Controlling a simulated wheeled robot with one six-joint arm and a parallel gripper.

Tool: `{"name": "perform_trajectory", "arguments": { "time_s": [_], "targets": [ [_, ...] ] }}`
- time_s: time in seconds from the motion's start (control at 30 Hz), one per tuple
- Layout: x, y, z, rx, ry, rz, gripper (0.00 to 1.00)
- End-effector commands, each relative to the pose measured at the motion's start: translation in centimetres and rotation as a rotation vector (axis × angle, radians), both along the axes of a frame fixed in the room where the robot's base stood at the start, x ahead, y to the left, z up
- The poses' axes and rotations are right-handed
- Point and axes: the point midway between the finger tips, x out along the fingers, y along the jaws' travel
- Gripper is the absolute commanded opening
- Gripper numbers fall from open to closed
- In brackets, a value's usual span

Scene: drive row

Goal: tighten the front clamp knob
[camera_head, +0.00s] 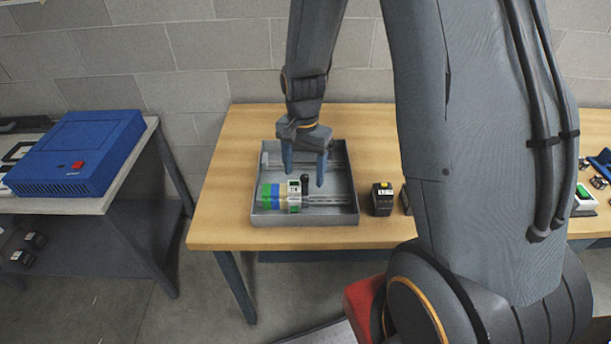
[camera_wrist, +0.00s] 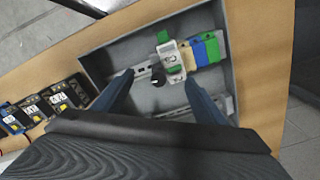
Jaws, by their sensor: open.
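A grey tray (camera_head: 345,221) sits on the wooden table, with a metal rail (camera_head: 328,200) in its front part. Green, blue and beige blocks (camera_head: 275,197) and a white-and-green module (camera_head: 294,197) sit side by side on the rail. A black clamp knob (camera_head: 305,184) stands at the right end of this row; it also shows in the wrist view (camera_wrist: 158,76). My gripper (camera_head: 304,180) points down over the tray with blue fingers apart. In the wrist view my gripper (camera_wrist: 157,84) has a finger on either side of the knob, with gaps between. Contact does not show.
Black boxes with yellow labels (camera_head: 382,199) stand right of the tray. A second rail (camera_head: 325,158) lies at the tray's back. A blue case (camera_head: 78,150) is on the left bench. The table (camera_head: 226,215) is bare left of the tray.

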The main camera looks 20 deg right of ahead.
Motion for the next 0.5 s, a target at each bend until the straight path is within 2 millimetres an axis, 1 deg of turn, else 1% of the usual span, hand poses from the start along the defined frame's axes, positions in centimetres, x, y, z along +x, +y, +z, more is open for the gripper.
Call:
{"name": "perform_trajectory", "arguments": {
  "time_s": [0.5],
  "targets": [
    [0.0,0.1,3.6,0.000,-0.001,0.002,0.66]
  ]
}}
